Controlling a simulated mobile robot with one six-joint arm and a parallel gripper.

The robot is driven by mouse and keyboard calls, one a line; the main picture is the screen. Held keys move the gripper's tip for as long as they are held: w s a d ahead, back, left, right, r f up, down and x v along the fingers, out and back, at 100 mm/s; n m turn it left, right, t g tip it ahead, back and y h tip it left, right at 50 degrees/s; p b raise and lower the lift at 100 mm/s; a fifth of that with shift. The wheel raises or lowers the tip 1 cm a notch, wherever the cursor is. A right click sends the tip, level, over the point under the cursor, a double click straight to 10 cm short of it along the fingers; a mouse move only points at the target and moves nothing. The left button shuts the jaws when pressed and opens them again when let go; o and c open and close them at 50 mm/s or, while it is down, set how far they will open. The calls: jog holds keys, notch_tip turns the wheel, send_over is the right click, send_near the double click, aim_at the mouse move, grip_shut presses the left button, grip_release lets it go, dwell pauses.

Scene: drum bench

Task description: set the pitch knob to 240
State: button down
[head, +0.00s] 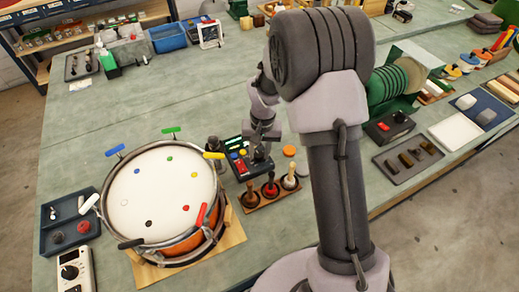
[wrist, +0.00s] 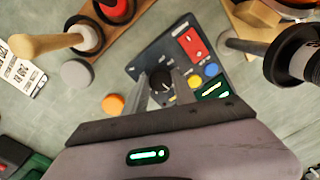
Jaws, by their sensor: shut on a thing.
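A dark control box (head: 240,172) stands on the bench just right of the drum. In the wrist view the box (wrist: 150,58) has a black round knob (wrist: 162,78) with a pale pointer mark, which I take as the pitch knob. My gripper (wrist: 163,90) has its two fingers on either side of this knob and is shut on it. In the head view my gripper (head: 262,138) reaches down over the box and the knob is hidden. The scale numbers and the knob's setting are too small to read.
The box also carries a red switch (wrist: 190,42), blue button (wrist: 195,82), yellow button (wrist: 210,69) and green display (wrist: 215,90). A drum (head: 160,190) stands left of it. A wooden rack (head: 248,198) with several upright handled tools is in front. An orange disc (wrist: 113,104) lies nearby.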

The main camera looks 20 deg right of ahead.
aim_at(262, 153)
jog(key=shift+n, duration=0.6)
jog(key=c, duration=1)
grip_release()
jog(key=shift+c, duration=0.2)
notch_tip(262, 153, up, 17)
jog(key=d+p, duration=0.1)
jog(key=p, duration=0.5)
jog(key=shift+r, duration=0.2)
